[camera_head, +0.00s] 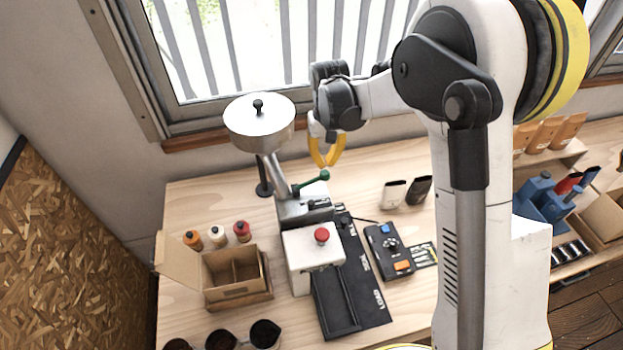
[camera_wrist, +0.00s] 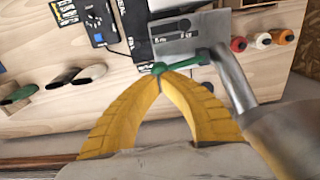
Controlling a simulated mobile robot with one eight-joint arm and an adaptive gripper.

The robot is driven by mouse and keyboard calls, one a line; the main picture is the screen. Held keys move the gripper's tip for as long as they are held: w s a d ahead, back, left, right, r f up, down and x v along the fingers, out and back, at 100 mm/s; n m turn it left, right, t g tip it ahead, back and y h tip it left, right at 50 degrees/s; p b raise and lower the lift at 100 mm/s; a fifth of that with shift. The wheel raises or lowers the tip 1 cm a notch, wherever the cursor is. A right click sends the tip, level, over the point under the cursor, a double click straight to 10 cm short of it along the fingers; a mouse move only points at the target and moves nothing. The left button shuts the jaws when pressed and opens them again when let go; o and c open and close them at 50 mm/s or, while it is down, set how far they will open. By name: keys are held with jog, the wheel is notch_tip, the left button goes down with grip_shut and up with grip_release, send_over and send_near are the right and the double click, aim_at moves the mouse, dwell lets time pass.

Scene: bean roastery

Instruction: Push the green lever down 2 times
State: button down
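The green lever (camera_head: 311,183) sticks out to the right from the side of a grey metal machine (camera_head: 303,208) and ends in a round green knob. My gripper (camera_head: 325,165) points down with its yellow fingertips together, just above the knob. In the wrist view the closed fingertips (camera_wrist: 160,77) overlap the near edge of the knob, and the green lever (camera_wrist: 190,63) runs right from there to the machine. I cannot tell whether the tips touch the knob. Nothing shows between the fingers.
A round metal hopper (camera_head: 258,122) on a slanted tube rises left of my gripper. A white box with a red button (camera_head: 321,235) stands in front of the lever. An open cardboard box (camera_head: 238,278) stands left.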

aim_at(325, 173)
jog(key=shift+f, duration=0.1)
dwell(0.3)
jog(key=shift+f+b, duration=2.85)
jog(key=shift+f, duration=0.45)
jog(key=shift+r, duration=0.15)
jog(key=shift+r+p, duration=1.5)
jog(key=shift+r, duration=1.5)
jog(key=shift+f, duration=0.1)
